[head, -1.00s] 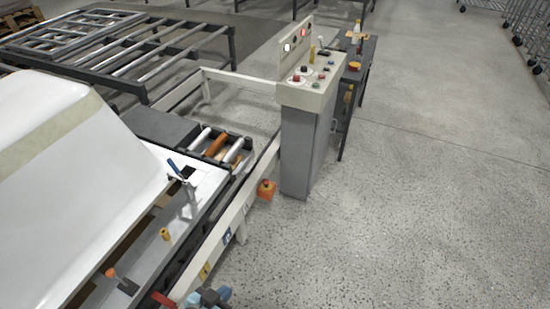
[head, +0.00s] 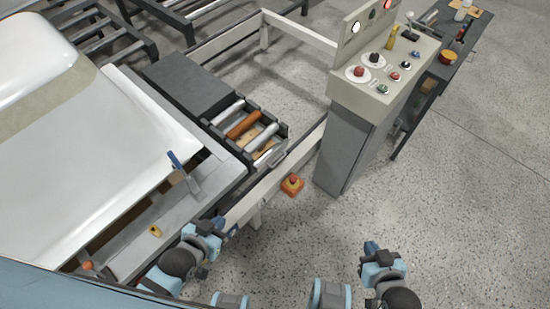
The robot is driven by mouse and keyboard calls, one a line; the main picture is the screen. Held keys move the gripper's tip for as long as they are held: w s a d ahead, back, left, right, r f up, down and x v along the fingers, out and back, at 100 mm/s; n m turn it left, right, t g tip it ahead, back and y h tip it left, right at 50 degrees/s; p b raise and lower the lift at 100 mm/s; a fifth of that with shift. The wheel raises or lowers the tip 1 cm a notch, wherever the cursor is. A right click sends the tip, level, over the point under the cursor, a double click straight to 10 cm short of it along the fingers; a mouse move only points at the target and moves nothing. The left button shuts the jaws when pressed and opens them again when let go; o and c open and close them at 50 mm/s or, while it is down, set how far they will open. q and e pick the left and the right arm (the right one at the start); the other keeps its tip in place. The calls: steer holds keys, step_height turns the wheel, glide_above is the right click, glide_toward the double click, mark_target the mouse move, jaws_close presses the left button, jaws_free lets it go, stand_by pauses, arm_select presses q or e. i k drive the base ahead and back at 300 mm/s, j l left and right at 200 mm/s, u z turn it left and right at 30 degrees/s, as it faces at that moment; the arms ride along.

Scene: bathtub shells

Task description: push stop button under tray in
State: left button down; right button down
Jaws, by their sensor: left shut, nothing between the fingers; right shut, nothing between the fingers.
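The stop button is a red mushroom knob on a small orange box (head: 292,187), beside the pale rail in the middle of the head view. It sits below and to the right of the dark tray (head: 283,131), which holds several white and orange rollers. My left gripper (head: 218,221) is shut and empty, low in the view near the pale rail, to the left of and nearer than the button. My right gripper (head: 370,246) is shut and empty over the floor, to the right of and nearer than the button. Both are apart from the button.
A grey control cabinet (head: 350,150) with several buttons on its sloped panel stands right of the orange box. The pale rail (head: 270,185) runs beside it. A large white shell (head: 90,140) lies at left. A dark side table (head: 425,95) stands behind the cabinet. Floor at lower right is clear.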

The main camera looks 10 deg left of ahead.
mark_target(293, 180)
steer(key=i+l+u, duration=0.65)
steer(key=u, duration=0.2)
steer(key=i+l+u, duration=0.25)
steer(key=l+u, duration=0.15)
steer(key=l, duration=0.05)
